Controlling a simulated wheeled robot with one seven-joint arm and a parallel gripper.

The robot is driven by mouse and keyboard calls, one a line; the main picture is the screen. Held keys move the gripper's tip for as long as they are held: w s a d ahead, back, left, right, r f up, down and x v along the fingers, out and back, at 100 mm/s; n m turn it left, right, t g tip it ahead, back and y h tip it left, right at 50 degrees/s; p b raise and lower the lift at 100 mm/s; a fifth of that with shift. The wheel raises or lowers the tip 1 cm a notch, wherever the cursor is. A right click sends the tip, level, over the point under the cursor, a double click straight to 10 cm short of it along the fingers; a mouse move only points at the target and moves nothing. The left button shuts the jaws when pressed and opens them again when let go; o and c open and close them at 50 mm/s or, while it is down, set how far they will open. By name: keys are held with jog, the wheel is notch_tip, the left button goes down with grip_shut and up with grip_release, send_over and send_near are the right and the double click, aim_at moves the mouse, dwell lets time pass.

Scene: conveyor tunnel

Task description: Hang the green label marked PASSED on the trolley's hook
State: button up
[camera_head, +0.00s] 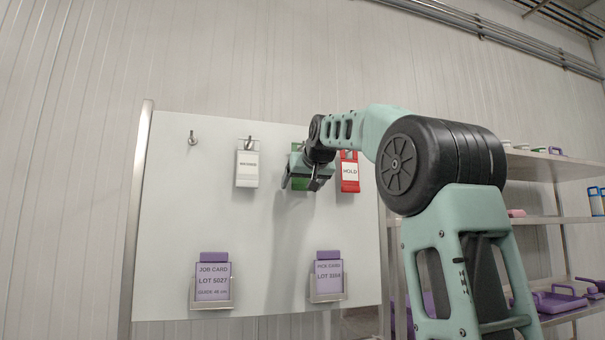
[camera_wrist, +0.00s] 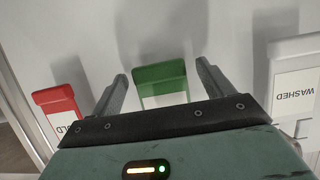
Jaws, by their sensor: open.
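The green label (camera_wrist: 162,80) hangs on the white board between the red and white labels. In the wrist view its top shows between the two open fingers of my gripper (camera_wrist: 160,88), with a gap on each side, and its lower part is hidden behind my gripper. In the head view only a strip of the green label (camera_head: 299,183) shows behind my gripper (camera_head: 312,184). The marking on the green label cannot be read. The trolley and its hook are not seen in these views.
The red HOLD label (camera_head: 349,173) hangs close on the right, the white WASHED label (camera_head: 247,168) on the left. An empty peg (camera_head: 192,138) is at the board's upper left. Two purple cards (camera_head: 213,280) sit in holders below. Shelves (camera_head: 560,220) stand at right.

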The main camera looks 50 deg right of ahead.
jog(key=c, duration=1.5)
jog(key=o, duration=0.4)
jog(key=c, duration=0.4)
jog(key=shift+r+p, duration=0.85)
jog(key=shift+s+a, duration=0.1)
jog(key=shift+s+a+f+b, duration=0.1)
jog(key=shift+s+a+b, duration=0.15)
jog(key=shift+s+b, duration=0.15)
jog(key=shift+s+a+b, duration=0.25)
jog(key=shift+s, duration=0.2)
jog(key=shift+s+a+b, duration=0.45)
jog(key=shift+s+a, duration=0.1)
jog(key=shift+s, duration=0.4)
jog(key=shift+s+a+b, duration=0.45)
jog(key=shift+s+a, duration=0.1)
jog(key=shift+s, duration=0.35)
